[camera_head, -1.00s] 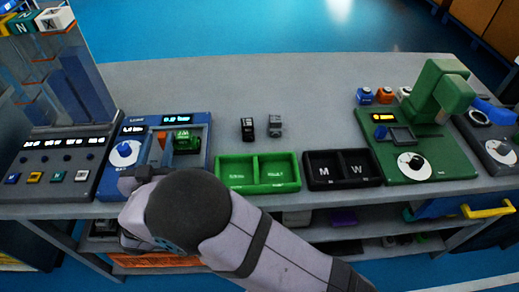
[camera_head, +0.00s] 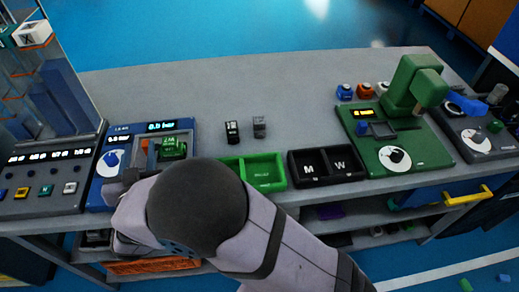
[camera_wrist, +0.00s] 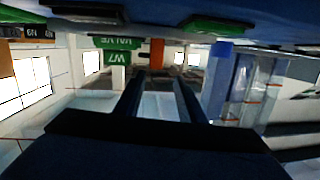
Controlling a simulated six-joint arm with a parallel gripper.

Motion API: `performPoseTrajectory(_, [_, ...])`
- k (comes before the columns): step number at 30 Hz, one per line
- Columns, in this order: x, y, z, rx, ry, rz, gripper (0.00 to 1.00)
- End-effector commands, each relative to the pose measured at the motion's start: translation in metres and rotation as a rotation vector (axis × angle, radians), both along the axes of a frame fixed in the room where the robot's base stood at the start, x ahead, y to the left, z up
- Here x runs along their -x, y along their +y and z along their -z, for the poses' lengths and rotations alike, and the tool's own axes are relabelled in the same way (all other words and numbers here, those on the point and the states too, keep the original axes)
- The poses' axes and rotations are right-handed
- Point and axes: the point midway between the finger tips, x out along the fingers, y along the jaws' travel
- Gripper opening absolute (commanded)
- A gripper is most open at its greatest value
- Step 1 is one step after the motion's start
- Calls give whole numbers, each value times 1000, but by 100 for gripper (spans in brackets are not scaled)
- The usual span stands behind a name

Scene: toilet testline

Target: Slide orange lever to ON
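The orange lever (camera_head: 144,147) stands on the blue test unit (camera_head: 101,190) with a lit pressure display, at the left of the bench. In the wrist view the orange lever (camera_wrist: 156,53) shows upside down, just beyond and between the tips of my gripper (camera_wrist: 160,80). The two dark fingers are apart with nothing held between them. I cannot tell whether they touch the lever. My arm hides the unit's lower right part and any ON mark.
A green two-part tray (camera_head: 268,172), partly behind my arm, and a black tray (camera_head: 318,168) lie to the right. Two small dark blocks (camera_head: 232,132) stand behind them. The back middle of the bench is clear.

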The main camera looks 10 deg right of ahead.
Motion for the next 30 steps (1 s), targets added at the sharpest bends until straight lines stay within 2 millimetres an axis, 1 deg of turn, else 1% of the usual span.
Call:
performPoseTrajectory(1, [-9, -6, -12, -9, 24, -10, 36])
performPoseTrajectory(2, [-13, -8, -14, -11, 42, -19, 36])
performPoseTrajectory(6, [-29, -19, -16, -26, 118, -64, 36])
performPoseTrajectory(9, [-37, -29, -18, -33, 176, -93, 36])
performPoseTrajectory(15, [-47, -54, -21, -36, 293, -140, 36])
performPoseTrajectory(21, [-47, -85, -24, -30, 418, -174, 36])
performPoseTrajectory(30, [-32, -135, -23, -6, 595, -196, 36])
